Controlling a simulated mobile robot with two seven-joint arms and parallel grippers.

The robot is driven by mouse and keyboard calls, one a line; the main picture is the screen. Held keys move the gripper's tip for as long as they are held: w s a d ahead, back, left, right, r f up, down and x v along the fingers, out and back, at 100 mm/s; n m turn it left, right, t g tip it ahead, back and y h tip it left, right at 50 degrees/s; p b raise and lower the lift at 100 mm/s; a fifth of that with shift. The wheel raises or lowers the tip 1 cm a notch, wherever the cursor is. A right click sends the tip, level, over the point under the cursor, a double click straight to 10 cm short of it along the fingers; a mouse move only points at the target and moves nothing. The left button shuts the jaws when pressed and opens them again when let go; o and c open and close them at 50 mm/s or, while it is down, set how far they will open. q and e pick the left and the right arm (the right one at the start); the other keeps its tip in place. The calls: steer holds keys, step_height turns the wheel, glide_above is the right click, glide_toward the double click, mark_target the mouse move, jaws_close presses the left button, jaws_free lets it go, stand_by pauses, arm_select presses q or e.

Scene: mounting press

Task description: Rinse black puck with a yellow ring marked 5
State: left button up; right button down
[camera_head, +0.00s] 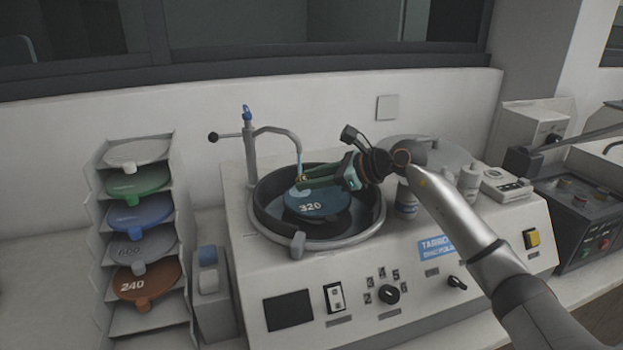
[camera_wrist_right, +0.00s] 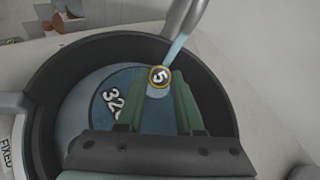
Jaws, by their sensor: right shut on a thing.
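The black puck with a yellow ring marked 5 (camera_wrist_right: 159,76) is between the fingertips of my right gripper (camera_wrist_right: 158,88), its marked face up in the right wrist view. A pale blue stream of water (camera_wrist_right: 176,48) runs from the faucet (camera_head: 275,131) down to the puck. The blue disc marked 320 (camera_head: 318,206) lies in the bowl below the gripper. My left gripper is not in view.
A rack (camera_head: 97,210) of coloured discs stands at the left, with a bottle (camera_head: 208,268) beside it. Another machine (camera_head: 583,220) stands at the far right.

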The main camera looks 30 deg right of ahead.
stand_by(0.3)
steer(key=shift+s+d+r+b, duration=0.1)
steer(key=shift+s+d+b, duration=0.15)
steer(key=shift+s+b, duration=0.4)
steer(key=shift+s+d+b, duration=0.25)
steer(key=shift+s+b, duration=0.15)
steer(key=shift+s, duration=0.45)
steer(key=s+b, duration=0.2)
steer(key=s+d+b, duration=0.1)
steer(key=shift+s+r, duration=0.25)
steer(key=shift+r, duration=0.1)
steer(key=shift+s+r, duration=0.1)
steer(key=shift+r, duration=0.1)
steer(key=shift+s+d+r+p, duration=0.15)
steer(key=shift+s+r, duration=0.35)
steer(key=shift+r, duration=0.35)
steer(key=shift+s+d+r+p, duration=0.1)
steer(key=shift+s+r, duration=0.35)
steer(key=shift+r, duration=0.35)
steer(key=shift+s+d+r+p, duration=0.15)
steer(key=shift+s+r, duration=0.35)
steer(key=shift+r, duration=0.35)
